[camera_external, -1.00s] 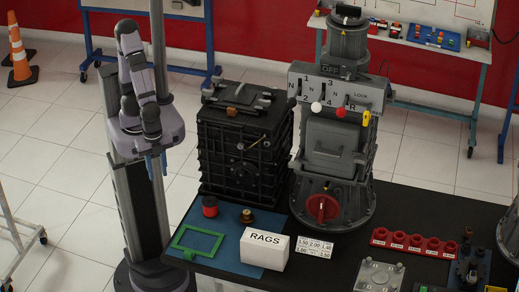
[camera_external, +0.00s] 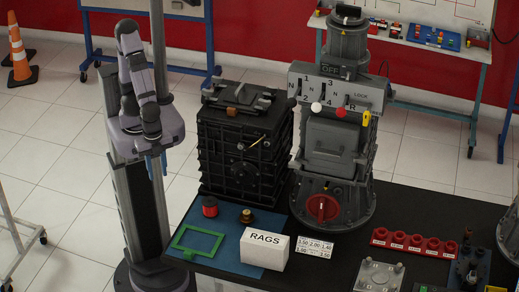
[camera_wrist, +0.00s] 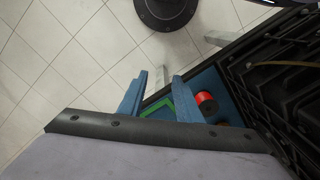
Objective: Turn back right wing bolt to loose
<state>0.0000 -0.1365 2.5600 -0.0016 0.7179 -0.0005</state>
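My gripper (camera_external: 155,165) hangs at the left in the external view, pointing down, beside the black ribbed box (camera_external: 240,150) and apart from it. In the wrist view its two blue fingers (camera_wrist: 158,97) stand apart with nothing between them. The black box has small fittings on top and a thin brass-coloured lever on its front. It also shows at the right edge of the wrist view (camera_wrist: 285,75). I cannot make out a back right wing bolt in either view; the fittings are too small and dark to tell.
A blue mat (camera_external: 228,223) carries a red-and-black spool (camera_external: 210,207), a green frame (camera_external: 195,243) and a white RAGS box (camera_external: 264,249). A red socket strip (camera_external: 412,243) lies further right.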

